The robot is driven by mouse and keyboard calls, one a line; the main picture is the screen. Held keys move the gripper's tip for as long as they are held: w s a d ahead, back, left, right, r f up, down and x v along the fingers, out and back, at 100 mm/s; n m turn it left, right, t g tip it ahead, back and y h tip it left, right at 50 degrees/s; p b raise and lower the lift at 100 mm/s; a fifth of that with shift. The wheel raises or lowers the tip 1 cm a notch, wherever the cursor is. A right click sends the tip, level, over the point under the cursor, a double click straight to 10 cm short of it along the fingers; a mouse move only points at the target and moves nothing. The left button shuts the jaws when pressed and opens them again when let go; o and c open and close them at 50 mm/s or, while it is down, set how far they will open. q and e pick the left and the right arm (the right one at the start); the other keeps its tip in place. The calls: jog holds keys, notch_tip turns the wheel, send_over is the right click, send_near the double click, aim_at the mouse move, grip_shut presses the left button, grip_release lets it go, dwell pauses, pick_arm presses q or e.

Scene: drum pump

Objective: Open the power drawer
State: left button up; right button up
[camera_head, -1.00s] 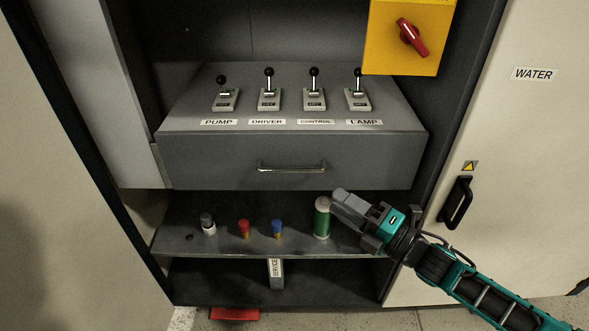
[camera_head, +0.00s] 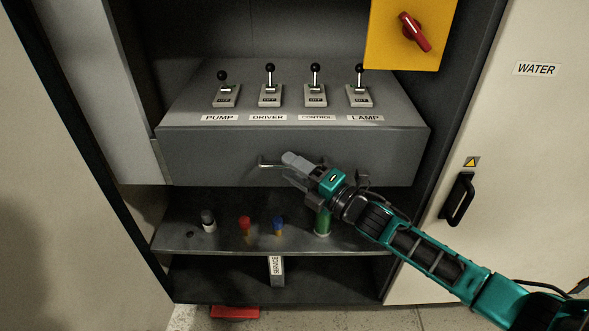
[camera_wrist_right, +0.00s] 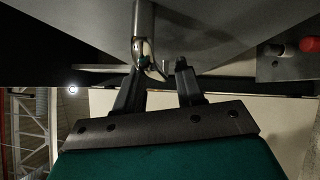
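The grey power drawer (camera_head: 205,158) has a wide flat front and a slim metal bar handle (camera_head: 267,164). My right gripper (camera_head: 288,168) is at the handle, covering its right part in the head view. In the right wrist view, the two dark fingers of the gripper (camera_wrist_right: 160,68) are apart. The handle (camera_wrist_right: 144,35) shows at the fingertips, with its curved end between them and closer to the left finger. I cannot tell whether a finger touches it. My left gripper is not in view.
Several lever switches, including the PUMP switch (camera_head: 226,97), stand on top of the drawer. The shelf (camera_head: 180,215) below holds small coloured items and a green cylinder (camera_head: 323,222), partly behind my right arm. A yellow box (camera_head: 385,35) with a red knob hangs at upper right.

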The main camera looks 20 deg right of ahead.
grip_shut()
dwell(0.4)
